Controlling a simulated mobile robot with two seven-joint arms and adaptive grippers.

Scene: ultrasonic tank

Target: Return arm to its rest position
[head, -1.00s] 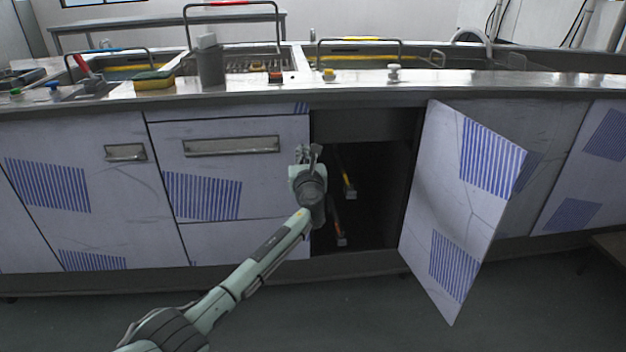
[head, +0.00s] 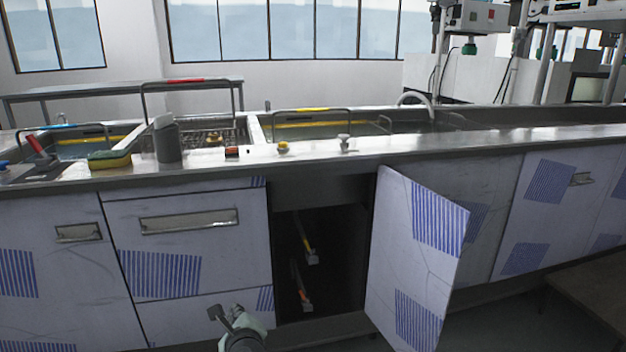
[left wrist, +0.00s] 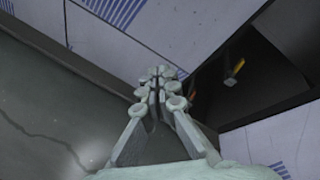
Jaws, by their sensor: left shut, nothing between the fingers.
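My left gripper (head: 228,318) is low in the head view, in front of the lower drawer front and to the left of the open cabinet. In the left wrist view its fingers (left wrist: 158,75) are together with nothing between them. The open cabinet (head: 340,250) has its door (head: 405,270) swung out to the right. My right gripper is not in view.
A metal counter (head: 380,150) with tanks runs across above the cabinets. On it stand a grey bottle (head: 167,140), a yellow-green sponge (head: 109,160) and several knobs. The door juts out at the right. Open floor (left wrist: 50,110) shows in the left wrist view.

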